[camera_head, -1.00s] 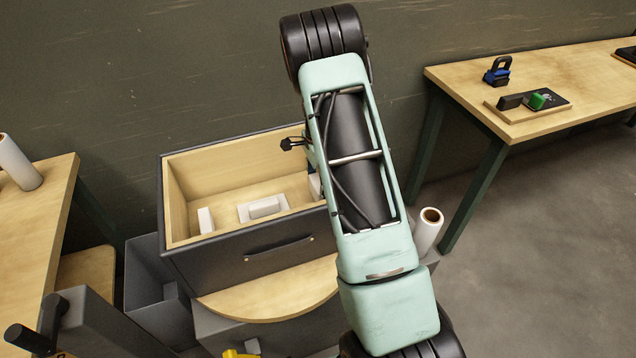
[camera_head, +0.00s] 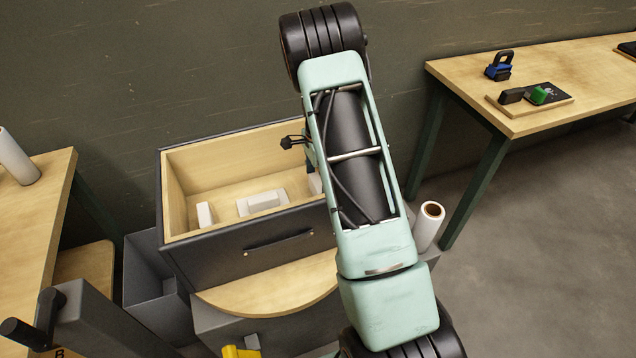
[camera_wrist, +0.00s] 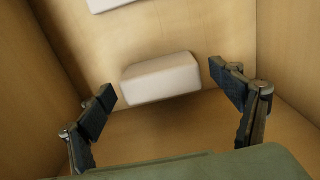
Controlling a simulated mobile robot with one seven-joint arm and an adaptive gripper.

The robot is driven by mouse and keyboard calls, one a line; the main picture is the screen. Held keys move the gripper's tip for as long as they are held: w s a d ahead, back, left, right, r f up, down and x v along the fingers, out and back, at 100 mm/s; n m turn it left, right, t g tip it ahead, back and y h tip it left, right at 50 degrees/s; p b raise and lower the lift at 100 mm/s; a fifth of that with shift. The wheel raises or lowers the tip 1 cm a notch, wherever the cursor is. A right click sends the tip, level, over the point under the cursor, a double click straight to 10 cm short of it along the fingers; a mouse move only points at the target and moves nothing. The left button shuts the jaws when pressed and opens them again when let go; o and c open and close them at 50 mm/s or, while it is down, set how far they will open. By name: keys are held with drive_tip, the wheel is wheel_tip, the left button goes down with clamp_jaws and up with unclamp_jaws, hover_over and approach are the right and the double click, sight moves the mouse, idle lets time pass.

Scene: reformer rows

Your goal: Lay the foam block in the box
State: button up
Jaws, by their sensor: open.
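The box (camera_head: 245,243) is a dark open-topped crate with a pale wooden inside, standing left of my arm in the head view. A white block (camera_wrist: 160,78) lies in the wooden interior in the wrist view. My gripper (camera_wrist: 162,80) is open, one finger on each side of this block, with gaps showing to both fingers. A white block (camera_head: 205,214) stands at the left inside the box. Another white piece (camera_head: 262,203) lies flat in its middle, and a third (camera_head: 315,184) is partly hidden by my arm.
The box stands on a round wooden top (camera_head: 275,296). A white roll (camera_head: 429,226) stands right of my arm. A wooden table (camera_head: 540,80) at right holds a padlock-like object (camera_head: 499,66) and a small board. A grey bin (camera_head: 152,290) is at left.

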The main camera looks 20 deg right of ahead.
wheel_tip(320, 180, up, 12)
idle(0.6)
